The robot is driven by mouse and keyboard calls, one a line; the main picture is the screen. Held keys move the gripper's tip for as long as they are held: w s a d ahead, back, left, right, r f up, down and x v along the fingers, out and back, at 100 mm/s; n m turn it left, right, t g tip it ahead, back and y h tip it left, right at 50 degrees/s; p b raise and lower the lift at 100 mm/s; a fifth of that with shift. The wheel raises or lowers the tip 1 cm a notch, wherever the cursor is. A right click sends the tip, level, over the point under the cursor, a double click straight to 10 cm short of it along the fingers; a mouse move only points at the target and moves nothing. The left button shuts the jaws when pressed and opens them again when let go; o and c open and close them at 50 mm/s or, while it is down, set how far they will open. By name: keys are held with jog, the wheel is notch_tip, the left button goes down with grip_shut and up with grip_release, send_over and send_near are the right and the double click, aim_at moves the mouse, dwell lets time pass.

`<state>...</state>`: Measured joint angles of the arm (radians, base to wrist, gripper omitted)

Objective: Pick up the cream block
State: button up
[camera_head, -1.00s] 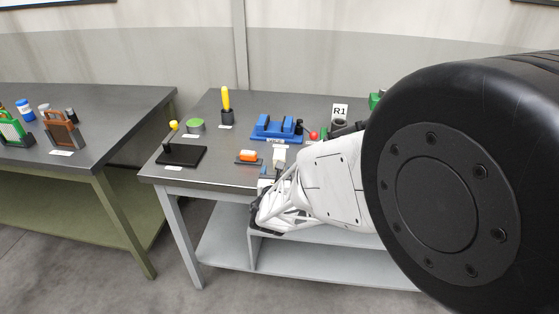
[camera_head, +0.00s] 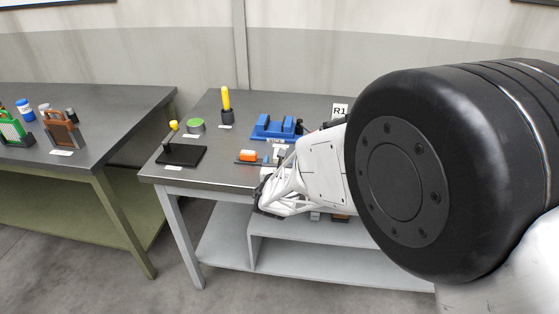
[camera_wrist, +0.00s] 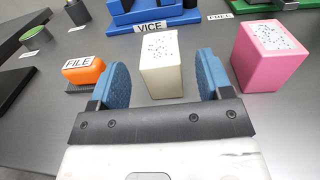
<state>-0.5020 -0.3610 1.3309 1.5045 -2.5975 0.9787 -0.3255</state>
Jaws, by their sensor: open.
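The cream block (camera_wrist: 161,70) stands upright on the grey table in the wrist view, with a speckled pale top. In the head view the cream block (camera_head: 279,150) shows only in part, beside my gripper. My gripper (camera_wrist: 162,75) is open, with one blue finger pad to the left and one to the right of the block. It is not clear how far down the pads reach beside it, but there are visible gaps on both sides. In the head view my arm hides much of the table's right part.
An orange file handle (camera_wrist: 84,71) labelled FILE lies left of the block, and a pink block (camera_wrist: 268,60) stands close on the right. A blue vice (camera_wrist: 155,14) is behind. A black stand (camera_head: 181,155) is farther left on the table.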

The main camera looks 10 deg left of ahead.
jog(key=shift+w, duration=0.85)
jog(key=c, duration=1.2)
jog(key=shift+r, duration=0.15)
jog(key=shift+r, duration=0.55)
jog(key=shift+s+d+r, duration=0.1)
jog(key=shift+s+r, duration=0.1)
jog(key=shift+r, duration=0.4)
jog(key=shift+s+d+r, duration=0.1)
jog(key=shift+s+r, duration=0.1)
jog(key=shift+r, duration=0.35)
jog(key=s+d, duration=0.2)
jog(key=s, duration=0.2)
jog(key=s+d+r, duration=0.1)
jog(key=s, duration=0.4)
jog(key=s+d, duration=0.2)
jog(key=s, duration=0.3)
jog(key=shift+d+r, duration=0.15)
jog(key=shift+d, duration=0.15)
